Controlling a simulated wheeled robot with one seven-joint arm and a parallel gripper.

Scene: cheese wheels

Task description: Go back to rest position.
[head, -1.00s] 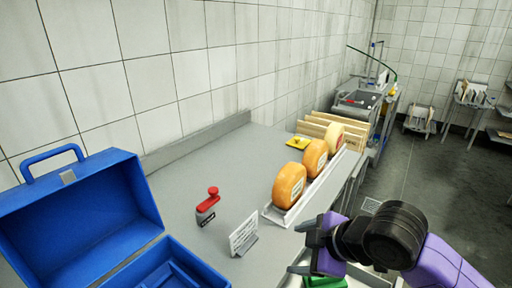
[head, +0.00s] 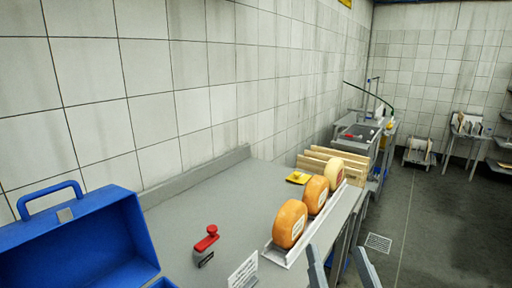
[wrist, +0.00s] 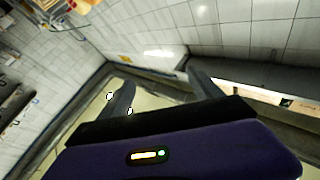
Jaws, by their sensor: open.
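My gripper (head: 341,268) shows at the bottom edge of the head view, right of the cheese rack. Its two grey fingers are apart with nothing between them. In the wrist view the open fingers (wrist: 162,92) also hold nothing and face walls and floor. Three cheese wheels stand upright in a row on a white rack (head: 275,254): an orange one (head: 289,223) nearest, another orange one (head: 315,195) behind it, and a pale yellow one (head: 334,173) farthest. My gripper is apart from them.
A red-handled stamp (head: 206,243), a white label card (head: 243,272) and a yellow item (head: 297,178) are on the grey counter (head: 200,205). An open blue toolbox (head: 80,240) stands at left. Wooden boards (head: 335,158) lie behind the cheeses. The floor (head: 440,220) at right is clear.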

